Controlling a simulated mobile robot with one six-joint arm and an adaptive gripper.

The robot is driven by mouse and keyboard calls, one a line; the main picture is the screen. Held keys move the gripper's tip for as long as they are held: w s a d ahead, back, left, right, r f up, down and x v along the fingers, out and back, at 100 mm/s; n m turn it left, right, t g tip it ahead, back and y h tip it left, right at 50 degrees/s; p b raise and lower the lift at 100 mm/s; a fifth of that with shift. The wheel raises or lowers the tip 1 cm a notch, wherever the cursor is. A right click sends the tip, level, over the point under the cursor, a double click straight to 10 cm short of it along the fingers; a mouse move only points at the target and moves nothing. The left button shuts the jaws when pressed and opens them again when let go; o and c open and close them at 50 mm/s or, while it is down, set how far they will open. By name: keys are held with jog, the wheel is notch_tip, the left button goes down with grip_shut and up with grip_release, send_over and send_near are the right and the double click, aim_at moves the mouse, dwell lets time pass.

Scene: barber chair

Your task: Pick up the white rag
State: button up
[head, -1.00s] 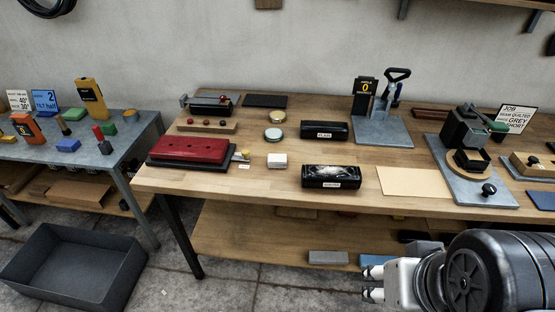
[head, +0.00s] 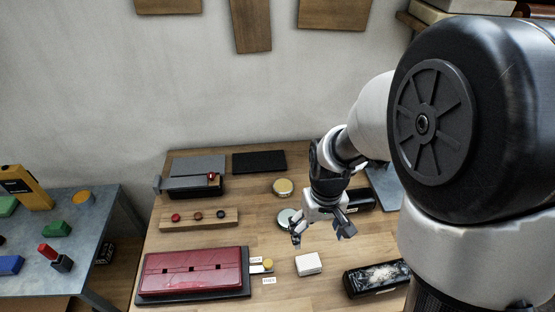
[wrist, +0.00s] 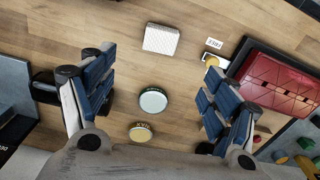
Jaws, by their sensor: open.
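The white rag (head: 309,264) looks like a small folded white block lying flat on the wooden bench, right of the red padded piece. In the wrist view the rag (wrist: 161,39) lies at the top middle, beyond the fingertips. My gripper (head: 322,236) is above the bench, just behind and above the rag in the head view, pointing down. In the wrist view its two blue-padded fingers (wrist: 158,93) are spread wide with nothing held between them. The rag is untouched and fully visible.
A red padded piece (head: 194,272) lies left of the rag, a black box with a white-marked top (head: 377,277) to its right. Two round tins, pale green (wrist: 153,100) and yellow (wrist: 142,132), show between my fingers. Bare wood surrounds the rag.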

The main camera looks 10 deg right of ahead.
jog(key=b, duration=0.4)
send_over(309, 262)
jog(key=f, duration=0.7)
jog(key=s+f, duration=0.1)
jog(key=f, duration=0.3)
jog(key=shift+d+f, duration=0.2)
jog(key=shift+f, duration=0.15)
jog(key=shift+w+a+f+b, duration=0.15)
jog(key=shift+f+b, duration=0.3)
jog(key=shift+f, duration=0.55)
jog(key=shift+w+a+f+b, duration=0.15)
jog(key=shift+f+b, duration=0.25)
jog(key=shift+f, duration=0.65)
jog(key=shift+w+f+b, duration=0.2)
jog(key=shift+f+b, duration=0.25)
jog(key=shift+f, duration=0.55)
jog(key=shift+r, duration=0.1)
jog(key=c, duration=1.1)
